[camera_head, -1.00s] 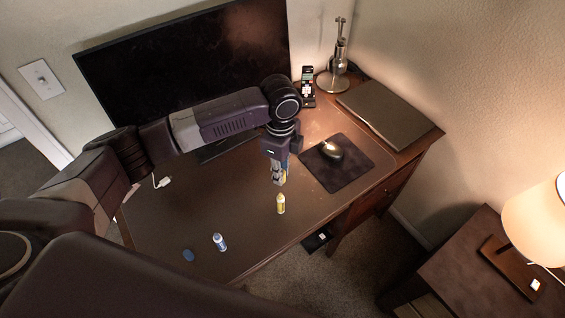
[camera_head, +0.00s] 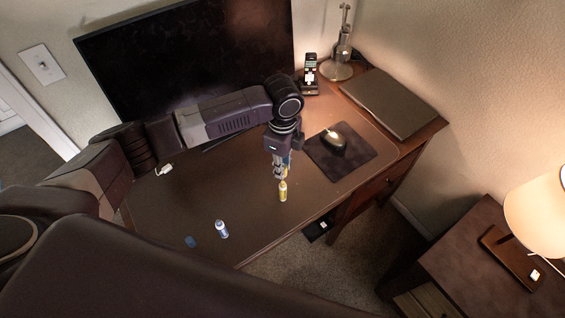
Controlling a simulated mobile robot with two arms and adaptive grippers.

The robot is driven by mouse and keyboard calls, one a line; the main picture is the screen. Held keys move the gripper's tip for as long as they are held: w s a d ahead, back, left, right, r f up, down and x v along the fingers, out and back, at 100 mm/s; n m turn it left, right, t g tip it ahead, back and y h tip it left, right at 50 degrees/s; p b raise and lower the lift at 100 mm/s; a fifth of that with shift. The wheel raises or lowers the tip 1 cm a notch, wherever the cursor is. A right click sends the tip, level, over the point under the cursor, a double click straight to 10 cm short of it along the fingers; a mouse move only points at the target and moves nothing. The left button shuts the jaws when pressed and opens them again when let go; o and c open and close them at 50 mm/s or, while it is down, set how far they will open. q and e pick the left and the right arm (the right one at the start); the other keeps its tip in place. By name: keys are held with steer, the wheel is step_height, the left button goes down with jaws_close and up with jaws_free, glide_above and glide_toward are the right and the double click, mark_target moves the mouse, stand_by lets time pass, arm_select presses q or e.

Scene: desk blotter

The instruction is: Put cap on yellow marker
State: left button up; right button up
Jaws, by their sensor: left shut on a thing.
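The yellow marker (camera_head: 283,191) stands upright on the desk blotter (camera_head: 190,205), near its front edge. My left gripper (camera_head: 281,172) points down directly above the marker, with its fingertips close to the marker's top. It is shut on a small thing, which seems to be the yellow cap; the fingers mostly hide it. I cannot tell whether the cap touches the marker. My right gripper is not in view.
A blue-and-white marker (camera_head: 222,229) stands at the front left, with a blue cap (camera_head: 190,241) beside it. A mouse (camera_head: 333,140) on a dark pad (camera_head: 345,165) lies right of the gripper. A monitor (camera_head: 185,65), phone (camera_head: 310,72) and laptop (camera_head: 390,103) are behind.

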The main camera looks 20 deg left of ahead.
mark_target(283, 181)
arm_select(q)
steer(key=shift+f+b, duration=0.4)
steer(key=shift+f, duration=0.85)
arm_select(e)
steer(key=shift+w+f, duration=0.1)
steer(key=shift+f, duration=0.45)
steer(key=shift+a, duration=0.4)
arm_select(q)
steer(key=shift+p, duration=0.45)
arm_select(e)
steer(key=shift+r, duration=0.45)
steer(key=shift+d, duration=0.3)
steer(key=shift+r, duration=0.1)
arm_select(q)
steer(key=shift+p, duration=0.4)
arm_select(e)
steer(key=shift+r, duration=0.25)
arm_select(q)
steer(key=shift+p, duration=0.35)
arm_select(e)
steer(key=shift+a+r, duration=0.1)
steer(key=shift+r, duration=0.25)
arm_select(q)
steer(key=shift+f+b, duration=0.75)
steer(key=shift+f, duration=0.8)
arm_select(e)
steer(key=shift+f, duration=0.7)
